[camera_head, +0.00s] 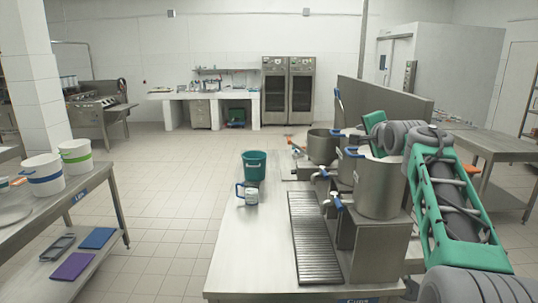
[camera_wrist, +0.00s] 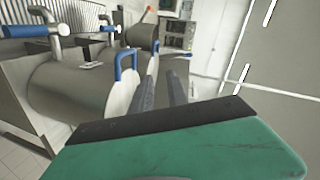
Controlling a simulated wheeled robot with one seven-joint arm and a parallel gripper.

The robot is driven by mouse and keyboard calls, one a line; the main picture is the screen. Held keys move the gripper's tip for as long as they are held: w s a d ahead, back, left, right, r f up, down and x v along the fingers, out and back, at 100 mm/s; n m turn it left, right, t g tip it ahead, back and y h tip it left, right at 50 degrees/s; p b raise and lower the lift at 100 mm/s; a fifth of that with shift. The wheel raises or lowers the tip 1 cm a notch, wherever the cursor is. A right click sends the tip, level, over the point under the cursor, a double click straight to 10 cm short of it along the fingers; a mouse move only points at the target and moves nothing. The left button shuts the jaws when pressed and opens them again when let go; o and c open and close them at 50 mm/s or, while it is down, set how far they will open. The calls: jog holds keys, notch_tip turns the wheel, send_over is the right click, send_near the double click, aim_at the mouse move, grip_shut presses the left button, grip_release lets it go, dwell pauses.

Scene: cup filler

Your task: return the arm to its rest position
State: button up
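My arm is folded up on the right in the head view, with its green links beside the steel tank. In the wrist view my gripper (camera_wrist: 163,88) shows two dark fingers with a gap between them and nothing held. Its fingers lie in front of a steel tank (camera_wrist: 88,92) with a blue handle; I cannot tell whether they touch it. In the head view the fingertips cannot be made out.
The steel counter (camera_head: 228,245) carries a cup with a blue handle (camera_head: 251,197), a green bucket (camera_head: 254,165), a drip grate (camera_head: 313,240) and a steel tank (camera_head: 377,188) with blue-handled taps. A side table (camera_head: 490,143) stands at the right. The tiled floor at left centre is clear.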

jog(key=s+a+f+n+g, duration=0.3)
jog(key=s+a+f+n, duration=0.1)
jog(key=s+f, duration=0.7)
jog(key=s+a+f+n+g, duration=0.4)
jog(key=s+f, duration=0.7)
jog(key=s, duration=0.5)
jog(key=s+a+f+n+g, duration=0.4)
jog(key=s+f+n, duration=0.2)
jog(key=s+f, duration=0.5)
jog(key=s, duration=0.2)
jog(key=shift+s, duration=0.4)
